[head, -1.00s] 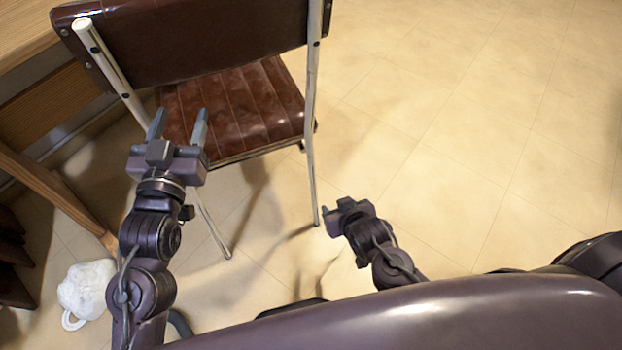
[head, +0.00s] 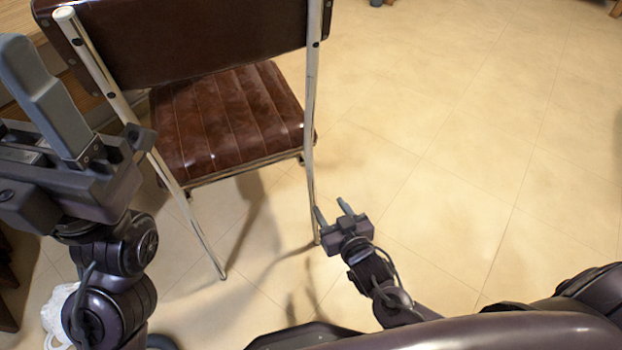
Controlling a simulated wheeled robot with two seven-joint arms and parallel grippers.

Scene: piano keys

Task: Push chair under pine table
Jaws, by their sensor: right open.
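The chair (head: 225,115) has a brown padded seat, a dark brown backrest and metal legs. It stands upright with its back towards me. A wooden table (head: 18,18) shows only partly at the upper left, beside the chair and mostly hidden by my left arm and the backrest. My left gripper (head: 45,90) is raised large and close at the left edge; one finger shows clearly, and its opening cannot be judged. My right gripper (head: 332,208) is open and empty, low beside the chair's right rear leg; whether it touches the leg cannot be told.
A white object (head: 58,310) lies on the floor at the lower left, partly behind my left arm. The tiled floor (head: 460,150) to the right of the chair is clear. Small dark items stand at the top edge.

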